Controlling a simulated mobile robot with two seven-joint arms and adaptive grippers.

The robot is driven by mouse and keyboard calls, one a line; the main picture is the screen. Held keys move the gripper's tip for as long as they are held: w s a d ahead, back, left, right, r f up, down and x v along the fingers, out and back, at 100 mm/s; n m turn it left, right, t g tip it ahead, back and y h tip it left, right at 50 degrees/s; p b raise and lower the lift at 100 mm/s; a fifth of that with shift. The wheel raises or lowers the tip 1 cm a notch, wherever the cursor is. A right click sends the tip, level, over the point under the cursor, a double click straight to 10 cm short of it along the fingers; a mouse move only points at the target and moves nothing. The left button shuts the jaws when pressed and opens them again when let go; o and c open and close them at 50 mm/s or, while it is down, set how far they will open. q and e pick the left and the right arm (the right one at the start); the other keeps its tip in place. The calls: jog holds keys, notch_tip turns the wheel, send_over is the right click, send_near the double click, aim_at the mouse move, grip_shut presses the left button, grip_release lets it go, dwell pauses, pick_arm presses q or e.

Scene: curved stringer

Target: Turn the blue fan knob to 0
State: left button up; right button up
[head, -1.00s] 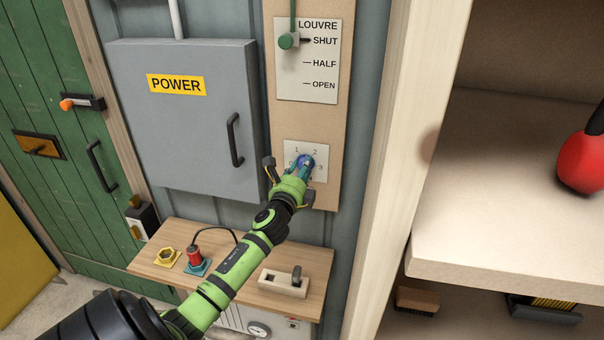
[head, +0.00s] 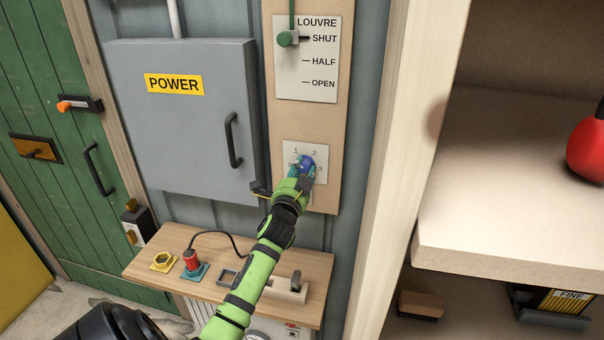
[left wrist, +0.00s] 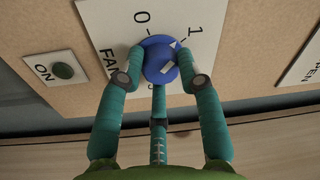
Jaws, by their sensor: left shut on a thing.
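The blue fan knob (head: 307,164) sits on a white numbered plate (head: 320,178) below the louvre panel; it also shows in the left wrist view (left wrist: 160,62). The left wrist view shows 0, 1 and part of FAN on the plate. A white mark on the knob's edge appears to face between 0 and 1, nearer 1. My left gripper (head: 302,170) is shut on the knob, with teal fingers on opposite sides of it, also in the left wrist view (left wrist: 162,68). The fingers hide part of the plate and the other numbers. My right gripper is not in view.
The louvre lever (head: 288,39) is above, at SHUT. A grey POWER cabinet (head: 185,125) stands left. A wooden shelf (head: 180,242) with a red plug (head: 191,259) lies below. A pale shelf unit (head: 520,210) is right.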

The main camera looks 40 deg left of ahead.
pick_arm(q)
jog(key=n, duration=0.4)
jog(key=n+y, duration=0.1)
jog(key=n, duration=0.1)
jog(key=shift+r, duration=0.25)
jog(key=n, duration=0.6)
jog(key=shift+f+g, duration=0.15)
jog(key=shift+g, duration=0.25)
jog(key=shift+f, duration=0.1)
jog(key=o, duration=1.1)
jog(key=shift+f, duration=0.1)
jog(key=shift+o, duration=0.2)
jog(key=shift+d, duration=0.1)
jog(key=v, duration=1.2)
jog(key=shift+w, duration=0.1)
